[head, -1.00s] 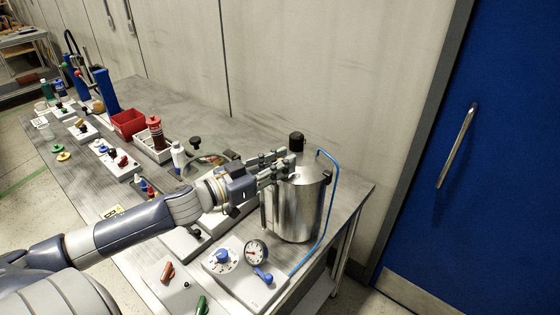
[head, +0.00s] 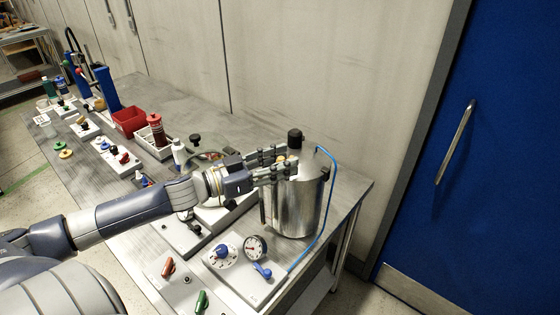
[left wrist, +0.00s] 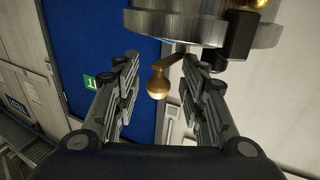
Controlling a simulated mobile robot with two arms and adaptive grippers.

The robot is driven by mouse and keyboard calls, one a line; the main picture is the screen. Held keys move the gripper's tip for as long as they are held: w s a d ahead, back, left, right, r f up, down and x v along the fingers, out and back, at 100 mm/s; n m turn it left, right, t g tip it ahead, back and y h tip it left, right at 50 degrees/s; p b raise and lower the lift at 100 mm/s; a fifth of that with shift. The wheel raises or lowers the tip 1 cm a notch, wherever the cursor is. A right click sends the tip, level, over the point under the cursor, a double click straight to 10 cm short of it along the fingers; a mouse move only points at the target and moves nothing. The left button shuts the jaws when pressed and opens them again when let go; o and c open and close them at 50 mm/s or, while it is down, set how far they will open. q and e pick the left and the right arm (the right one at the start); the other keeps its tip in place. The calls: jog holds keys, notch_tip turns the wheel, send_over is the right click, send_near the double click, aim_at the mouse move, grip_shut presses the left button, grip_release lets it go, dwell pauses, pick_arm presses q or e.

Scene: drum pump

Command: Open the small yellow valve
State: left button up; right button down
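The metal drum (head: 293,210) stands upright at the right end of the table, with a black cap on top. A small yellow, brass-coloured valve lever with a ball end (left wrist: 158,86) sticks out under the drum's lid rim in the left wrist view. A bit of yellow (head: 281,159) also shows between my fingers in the head view. My left gripper (left wrist: 160,78) is open, with one finger on each side of the lever and visible gaps. In the head view my left gripper (head: 277,164) is at the drum's upper left side. My right gripper is not in view.
A blue hose (head: 333,200) runs down the drum's right side. A gauge (head: 255,248) and blue, red and green handles are on panels in front. A red bin (head: 129,121) and bottles stand farther back. A wall and a blue door (head: 500,170) are behind.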

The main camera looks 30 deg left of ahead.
pick_arm(q)
jog(key=shift+a, duration=0.1)
jog(key=v, duration=1.2)
dwell(0.4)
